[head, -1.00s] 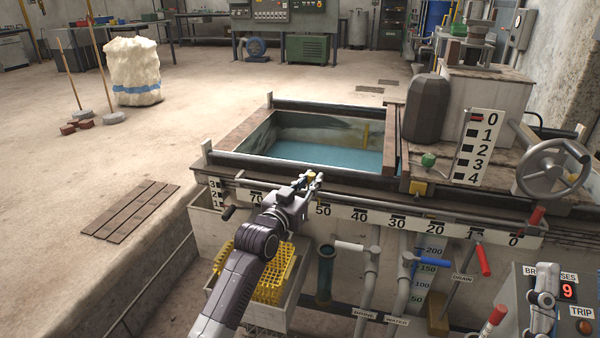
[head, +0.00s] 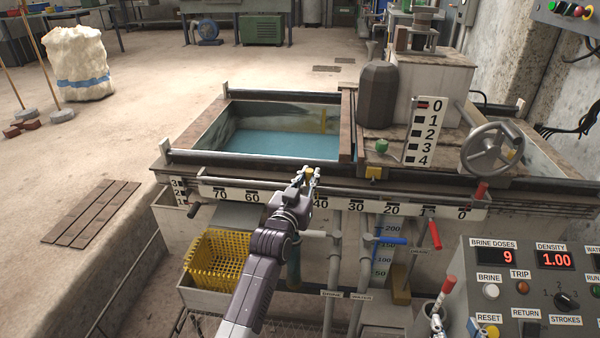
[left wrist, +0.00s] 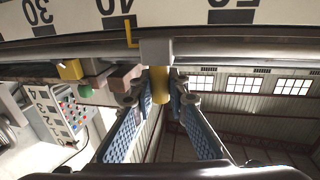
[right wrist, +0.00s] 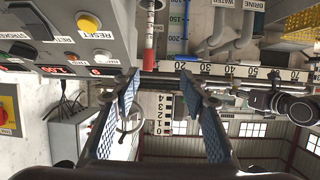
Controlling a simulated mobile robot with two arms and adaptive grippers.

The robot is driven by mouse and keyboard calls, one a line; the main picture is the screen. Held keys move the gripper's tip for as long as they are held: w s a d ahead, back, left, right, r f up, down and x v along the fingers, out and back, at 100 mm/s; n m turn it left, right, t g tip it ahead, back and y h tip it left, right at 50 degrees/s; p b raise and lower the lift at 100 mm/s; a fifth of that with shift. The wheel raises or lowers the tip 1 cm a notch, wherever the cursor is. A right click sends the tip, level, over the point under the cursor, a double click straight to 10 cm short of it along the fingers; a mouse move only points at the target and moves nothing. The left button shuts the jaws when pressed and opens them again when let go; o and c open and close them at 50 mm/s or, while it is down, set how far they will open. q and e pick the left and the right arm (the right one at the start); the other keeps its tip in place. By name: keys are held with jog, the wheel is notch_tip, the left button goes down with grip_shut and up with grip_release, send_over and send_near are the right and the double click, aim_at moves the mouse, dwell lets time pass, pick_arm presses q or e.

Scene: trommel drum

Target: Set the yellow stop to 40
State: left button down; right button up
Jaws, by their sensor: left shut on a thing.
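The yellow stop (left wrist: 160,85) is a yellow knob under a grey slider block (left wrist: 157,52) on the rail. My left gripper (head: 308,174) is shut on the knob, which shows between its fingers (left wrist: 160,100) in the left wrist view. The slider's thin yellow pointer (left wrist: 129,34) stands at the 40 mark (left wrist: 118,22), slightly toward the 50 side. In the head view the number scale (head: 355,206) runs from 70 at left to 0 at right; my gripper hides 50. My right gripper (right wrist: 165,100) is open and empty near the control panel.
Red (head: 435,234) and blue (head: 390,240) valve handles are below the scale. A yellow basket (head: 215,258) sits lower left. A handwheel (head: 495,150) stands at right.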

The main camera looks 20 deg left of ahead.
pick_arm(q)
jog(key=shift+w+d, duration=0.1)
jog(key=shift+d, duration=0.4)
pick_arm(e)
jog(key=shift+s+d+f+g, duration=0.15)
jog(key=shift+s+f+g, duration=0.1)
jog(key=shift+f, duration=0.2)
jog(key=shift+s+d+f+g, duration=0.1)
jog(key=shift+s+f+g, duration=0.1)
jog(key=shift+f, duration=0.25)
pick_arm(q)
jog(key=c, duration=1.8)
grip_release()
jog(key=shift+c, duration=0.2)
jog(key=shift+s+f, duration=0.1)
jog(key=shift+s, duration=0.4)
jog(key=s, duration=1.1)
jog(key=shift+d, duration=0.25)
